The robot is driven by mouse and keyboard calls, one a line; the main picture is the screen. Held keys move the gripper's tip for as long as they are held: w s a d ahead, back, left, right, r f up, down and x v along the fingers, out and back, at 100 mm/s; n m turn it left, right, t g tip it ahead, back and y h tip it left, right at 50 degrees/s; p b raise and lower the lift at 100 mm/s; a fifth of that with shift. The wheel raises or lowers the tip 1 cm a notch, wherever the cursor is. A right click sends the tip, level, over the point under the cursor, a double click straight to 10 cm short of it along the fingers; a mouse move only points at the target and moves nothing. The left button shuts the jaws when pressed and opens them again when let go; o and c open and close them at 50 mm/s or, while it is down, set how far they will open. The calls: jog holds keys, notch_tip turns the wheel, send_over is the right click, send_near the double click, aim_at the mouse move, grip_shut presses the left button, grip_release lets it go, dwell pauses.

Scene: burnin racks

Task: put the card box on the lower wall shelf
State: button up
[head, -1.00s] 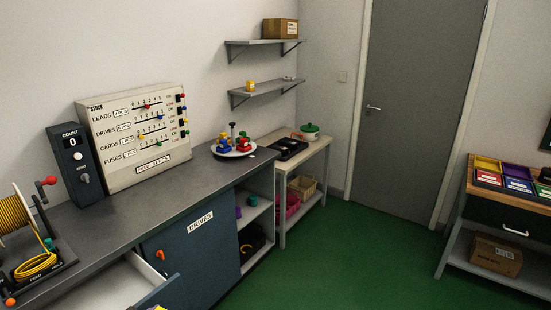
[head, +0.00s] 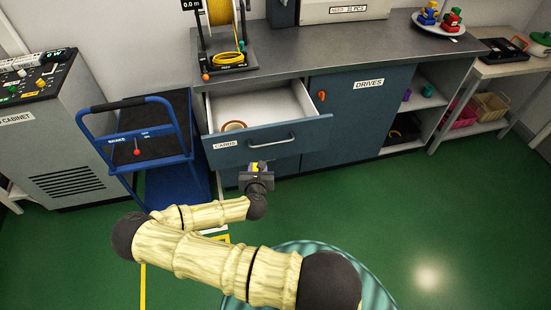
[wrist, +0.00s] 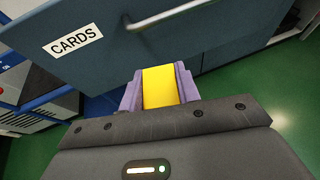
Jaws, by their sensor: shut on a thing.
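My gripper (head: 257,168) is in front of the open drawer marked CARDS (head: 262,140), with a small yellow thing showing at its tip. In the wrist view the purple fingers (wrist: 158,88) are shut on a plain yellow box (wrist: 160,86), which I take to be the card box. The box is close to the drawer front in that view; I cannot tell whether they touch. Its far end and underside are hidden. The lower wall shelf is in neither current view.
A round brown-rimmed thing (head: 234,126) lies in the drawer. A blue trolley (head: 150,130) stands left of it. The grey bench (head: 300,55) carries a yellow cable reel (head: 222,28). At right are a side table (head: 510,66) and open green floor (head: 460,210).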

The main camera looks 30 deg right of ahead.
jog(key=a+r+n+y+p, duration=0.2)
jog(key=a+r+y+p, duration=0.1)
jog(key=r+p, duration=0.7)
jog(key=w+a+r+n+t+y+p, duration=0.1)
jog(key=a+r+n+y+p, duration=0.2)
jog(key=r+p, duration=0.7)
notch_tip(320, 180, up, 4)
jog(key=shift+a+p, duration=0.4)
jog(key=shift+a, duration=0.6)
